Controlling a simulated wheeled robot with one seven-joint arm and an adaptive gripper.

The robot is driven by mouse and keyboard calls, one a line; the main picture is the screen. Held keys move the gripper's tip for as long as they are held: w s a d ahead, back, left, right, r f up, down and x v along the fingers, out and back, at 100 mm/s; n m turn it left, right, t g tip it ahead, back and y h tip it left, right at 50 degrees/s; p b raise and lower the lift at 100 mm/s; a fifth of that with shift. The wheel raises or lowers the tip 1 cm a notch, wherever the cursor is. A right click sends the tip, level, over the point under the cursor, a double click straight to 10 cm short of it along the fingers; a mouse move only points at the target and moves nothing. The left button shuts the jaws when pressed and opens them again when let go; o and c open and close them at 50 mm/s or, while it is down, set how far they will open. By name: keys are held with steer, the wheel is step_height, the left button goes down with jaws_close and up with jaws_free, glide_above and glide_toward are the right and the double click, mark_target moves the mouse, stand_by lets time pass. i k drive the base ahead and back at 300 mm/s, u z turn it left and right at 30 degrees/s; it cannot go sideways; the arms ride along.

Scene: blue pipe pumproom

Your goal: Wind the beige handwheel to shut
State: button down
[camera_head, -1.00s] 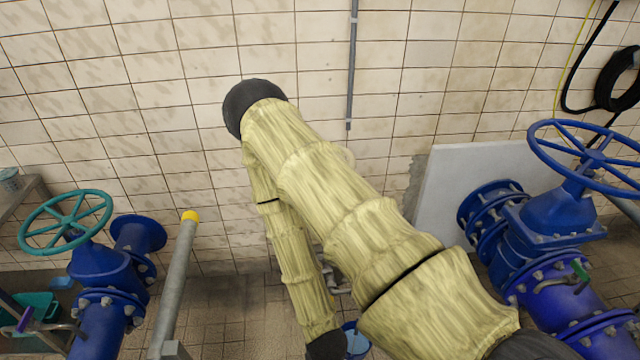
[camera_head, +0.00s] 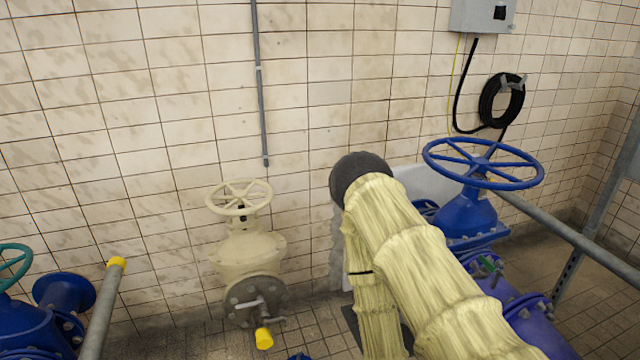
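The beige handwheel (camera_head: 238,197) sits level on top of a beige valve (camera_head: 246,255) in front of the tiled wall, left of the middle in the head view. It is a spoked ring and is fully visible, with nothing touching it. My arm, in a yellowish cover, stands to the right of the valve and bends down toward the bottom of the picture. My gripper is not in the picture, so its state and its distance from the wheel do not show.
A blue handwheel (camera_head: 483,163) on a blue valve stands to the right, behind my arm. A teal handwheel (camera_head: 12,266) is at the left edge. A grey post with a yellow cap (camera_head: 116,262) stands left of the beige valve. A grey rail (camera_head: 570,235) runs at right.

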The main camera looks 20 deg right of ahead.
mark_target(239, 196)
steer(key=z, duration=0.6)
steer(key=i, duration=1)
steer(key=u, duration=0.25)
